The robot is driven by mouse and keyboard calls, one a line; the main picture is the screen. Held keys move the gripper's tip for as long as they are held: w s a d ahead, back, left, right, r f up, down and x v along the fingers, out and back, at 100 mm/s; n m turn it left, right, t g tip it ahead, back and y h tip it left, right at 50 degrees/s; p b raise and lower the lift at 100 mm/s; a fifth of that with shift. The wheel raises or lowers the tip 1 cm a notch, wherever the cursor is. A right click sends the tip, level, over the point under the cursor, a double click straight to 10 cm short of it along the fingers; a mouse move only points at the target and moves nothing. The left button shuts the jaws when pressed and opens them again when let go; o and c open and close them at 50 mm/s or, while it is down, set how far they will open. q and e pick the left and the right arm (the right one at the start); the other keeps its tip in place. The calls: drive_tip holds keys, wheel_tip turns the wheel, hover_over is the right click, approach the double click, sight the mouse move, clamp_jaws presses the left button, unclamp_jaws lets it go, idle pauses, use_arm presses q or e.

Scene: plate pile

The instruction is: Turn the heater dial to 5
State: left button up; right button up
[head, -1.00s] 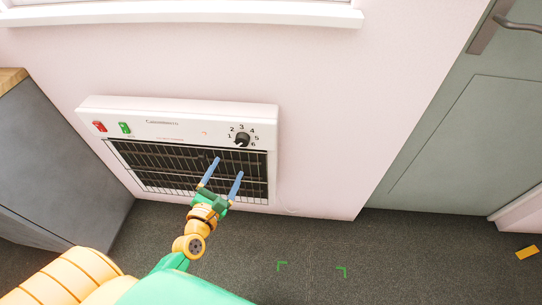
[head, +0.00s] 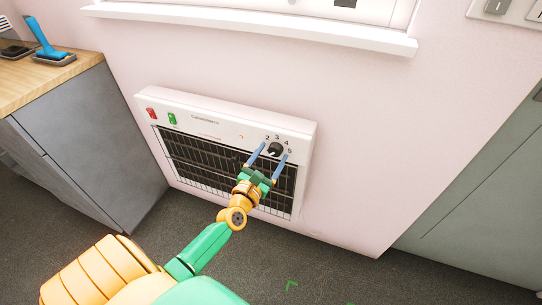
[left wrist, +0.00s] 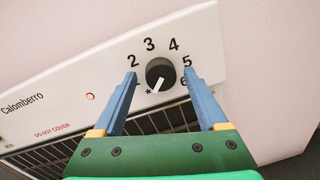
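The heater (head: 185,100) is a white wall unit with a dark grille. Its black dial (head: 276,149) sits at the upper right of its front panel. In the left wrist view the dial (left wrist: 157,67) has numbers around it, and its white pointer line points down-left at the star mark. My left gripper (head: 269,155) is open and empty. Its blue fingers (left wrist: 162,75) stand on either side of the dial, with gaps to it in the wrist view. They partly cover the 1 and the 6. I cannot tell whether the tips reach the dial's depth. My right gripper is not in view.
A red switch (head: 151,114) and a green switch (head: 172,118) are on the heater's left end. A grey cabinet (head: 95,140) with a wooden top stands at the left. A window sill (head: 260,28) runs above, and a grey door (head: 480,210) is at the right.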

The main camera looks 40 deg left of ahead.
use_arm(q)
clamp_jaws()
drive_tip(key=shift+m, duration=0.3)
